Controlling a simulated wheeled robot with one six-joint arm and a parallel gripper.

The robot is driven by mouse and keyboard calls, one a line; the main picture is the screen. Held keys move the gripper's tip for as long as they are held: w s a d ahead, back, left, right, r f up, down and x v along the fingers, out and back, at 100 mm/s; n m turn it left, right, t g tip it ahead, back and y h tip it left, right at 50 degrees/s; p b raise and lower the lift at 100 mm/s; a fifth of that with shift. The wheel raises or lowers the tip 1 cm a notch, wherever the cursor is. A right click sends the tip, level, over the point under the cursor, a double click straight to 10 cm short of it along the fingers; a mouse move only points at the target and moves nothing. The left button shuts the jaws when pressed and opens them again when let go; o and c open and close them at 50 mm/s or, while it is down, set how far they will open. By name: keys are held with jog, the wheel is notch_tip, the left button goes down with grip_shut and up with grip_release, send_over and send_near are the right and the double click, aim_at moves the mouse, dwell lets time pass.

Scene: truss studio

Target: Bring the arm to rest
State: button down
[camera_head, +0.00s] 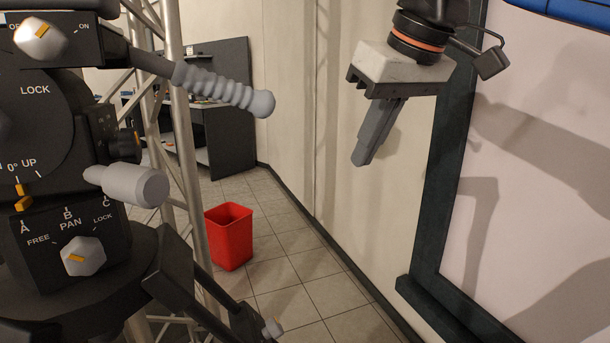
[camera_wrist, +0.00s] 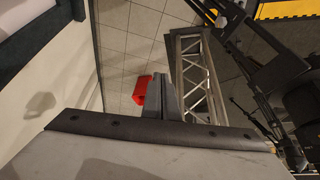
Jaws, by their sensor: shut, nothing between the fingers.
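My gripper (camera_head: 361,160) hangs in the upper right of the head view, pointing down, its two grey fingers together with nothing between them. It is in front of the pale wall, to the left of the dark-framed whiteboard. In the wrist view, the closed fingers (camera_wrist: 162,92) point away from the camera toward the tiled floor. Nothing touches the fingers. The upper part of my arm is cut off by the top of the head view.
A dark tripod head (camera_head: 75,170) with light knobs and a ribbed handle fills the left. A metal truss (camera_head: 182,130) stands behind it. A red bin (camera_head: 229,237) sits on the tiled floor. A dark desk (camera_head: 225,125) is at the back. The framed whiteboard (camera_head: 550,190) is at right.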

jog(key=s+d+f+m+h, duration=0.1)
jog(key=d+f, duration=0.5)
jog(key=f, duration=0.6)
jog(key=s+d+f+m, duration=0.3)
jog(key=d+f, duration=0.4)
jog(key=f, duration=0.4)
jog(key=s+d+f+m+h, duration=0.1)
jog(key=s+d+f+m, duration=0.1)
jog(key=d+f, duration=0.5)
notch_tip(320, 180, down, 6)
jog(key=shift+s+r+h, duration=0.2)
jog(key=shift+s+h, duration=0.1)
jog(key=shift+s, duration=0.55)
jog(key=shift+a, duration=0.15)
